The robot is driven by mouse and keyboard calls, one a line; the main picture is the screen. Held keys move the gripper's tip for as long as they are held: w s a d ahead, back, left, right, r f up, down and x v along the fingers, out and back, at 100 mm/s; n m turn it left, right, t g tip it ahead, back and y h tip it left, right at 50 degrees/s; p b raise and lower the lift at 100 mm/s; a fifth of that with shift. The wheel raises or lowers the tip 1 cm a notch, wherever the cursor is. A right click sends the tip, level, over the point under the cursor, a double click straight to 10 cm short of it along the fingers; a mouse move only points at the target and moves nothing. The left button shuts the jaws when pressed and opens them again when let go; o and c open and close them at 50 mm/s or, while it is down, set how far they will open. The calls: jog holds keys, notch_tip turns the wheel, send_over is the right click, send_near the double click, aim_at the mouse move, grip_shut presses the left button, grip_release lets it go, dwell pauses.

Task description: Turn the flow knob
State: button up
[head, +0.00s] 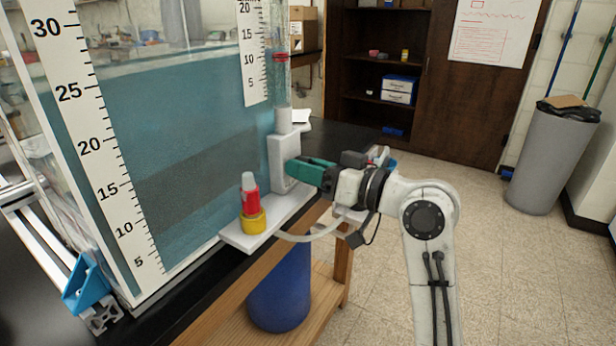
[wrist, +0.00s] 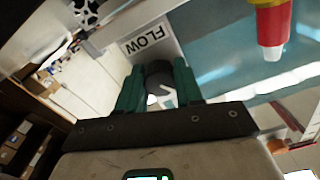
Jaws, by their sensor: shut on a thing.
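The flow knob (wrist: 159,73) is a dark round knob below a "FLOW" label (wrist: 147,39) in the wrist view. My gripper (wrist: 159,88) has green fingers, one on each side of the knob, and is shut on it. In the head view my gripper (head: 296,170) reaches left to the grey-white block (head: 283,158) under the clear flow tube (head: 282,85). The knob itself is hidden there behind the fingers.
A red and yellow fitting with a pale tip (head: 251,203) stands on the white shelf (head: 235,238) left of my gripper. A large water tank (head: 195,130) with scales fills the left. A pale hose (head: 310,236) runs below my arm. A blue barrel (head: 280,291) stands underneath.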

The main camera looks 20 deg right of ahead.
jog(key=shift+f+n+b, duration=0.2)
jog(key=shift+n+b, duration=0.15)
jog(key=shift+n, duration=0.35)
jog(key=o, duration=1)
jog(key=shift+r, duration=0.15)
jog(key=shift+o, duration=0.2)
jog(key=v, duration=1)
jog(key=shift+s+d, duration=0.25)
jog(key=shift+s, duration=0.05)
